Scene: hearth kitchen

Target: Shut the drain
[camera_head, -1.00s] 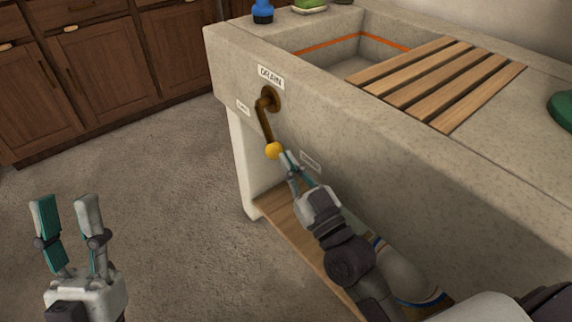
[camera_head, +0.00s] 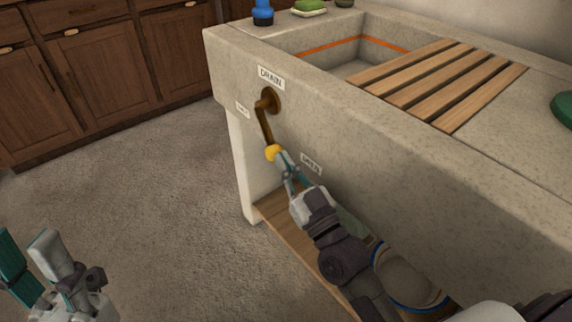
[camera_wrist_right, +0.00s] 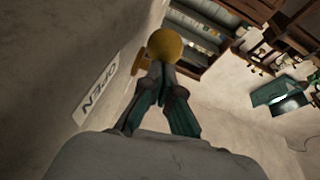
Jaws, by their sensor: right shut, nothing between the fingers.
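The drain lever (camera_head: 264,122) is a brown crank on the front of the stone sink, under a "DRAIN" label (camera_head: 271,77). It hangs down, tilted slightly right, and ends in a yellow knob (camera_head: 273,152). An "OPEN" label (camera_head: 311,165) is right of the knob; a smaller label (camera_head: 243,109), too small to read, is left of the pivot. My right gripper (camera_head: 283,162) is shut and empty, its fingertips at the knob's lower right. In the right wrist view the knob (camera_wrist_right: 165,44) is just beyond the closed fingertips. My left gripper (camera_head: 30,262) is open and empty at lower left.
The stone sink (camera_head: 330,125) has a wooden slatted rack (camera_head: 440,85) across it. A blue bottle (camera_head: 262,12) and a green item (camera_head: 310,6) stand on its rim. A wooden shelf (camera_head: 292,247) runs below. The floor left of the sink is clear.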

